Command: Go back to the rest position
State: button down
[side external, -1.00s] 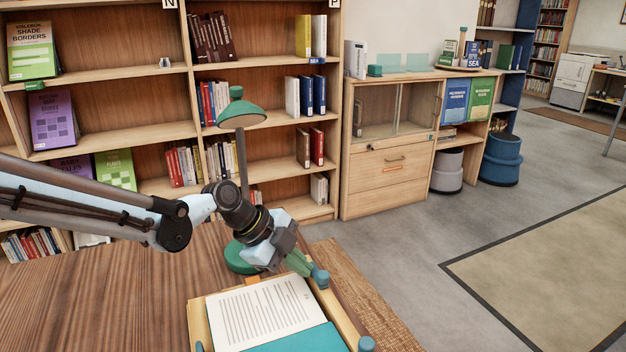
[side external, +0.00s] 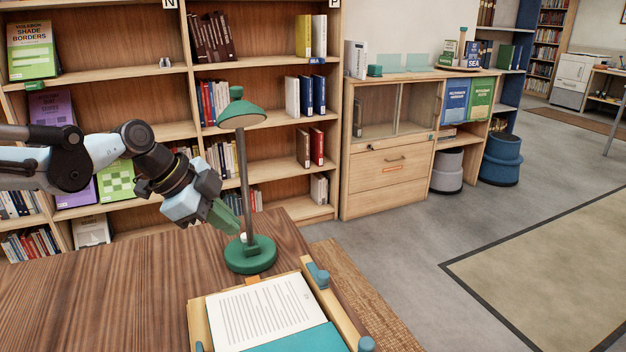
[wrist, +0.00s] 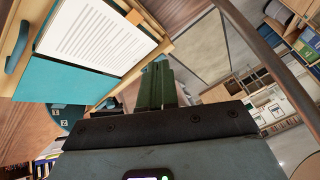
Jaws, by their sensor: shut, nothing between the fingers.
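My gripper (side external: 226,218) is shut and empty, with green fingers pointing down and right. It is in the air above the wooden table (side external: 120,290), just left of the green desk lamp (side external: 250,258); I cannot tell whether it touches the lamp's pole. In the wrist view the shut green fingers (wrist: 160,86) show at the middle, with the page and cradle beyond them.
A wooden book cradle (side external: 338,312) holds a printed page (side external: 262,308) and a teal cover (side external: 300,338) at the table's front. Bookshelves (side external: 268,180) stand behind the table. A wooden cabinet (side external: 390,180) stands to the right. The table's left part is clear.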

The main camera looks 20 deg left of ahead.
jog(key=s+a+f+n+t+y, duration=0.1)
jog(key=s+a+n+y, duration=0.1)
jog(key=s+a+n, duration=0.3)
jog(key=s+a+f+n+t+y, duration=0.1)
jog(key=s+a+n+y, duration=0.1)
jog(key=s+a+n, duration=0.4)
jog(key=s+n, duration=0.3)
jog(key=s, duration=0.1)
jog(key=shift+s+f+n, duration=0.15)
jog(key=shift+f+n, duration=0.25)
